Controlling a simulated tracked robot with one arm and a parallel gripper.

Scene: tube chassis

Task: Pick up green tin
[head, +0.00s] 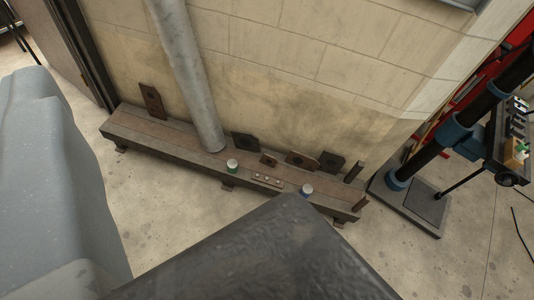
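The green tin (233,169) is a small upright can with a white top and a green side. It stands on the long brown steel beam (150,134) by the wall, just right of the foot of a grey pipe. A similar tin with a blue side (306,190) stands further right on the same beam, its lower part close to a dark slab's edge in the picture. My gripper's fingers do not show in the head view, so I cannot see their place or whether they hold anything.
A grey pipe (186,75) rises from the beam against the block wall. Dark plates with holes (245,143) and a small strip (267,180) lie or lean along the beam. A dark slab and a blue-grey form fill the foreground. A stand (410,205) is at right.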

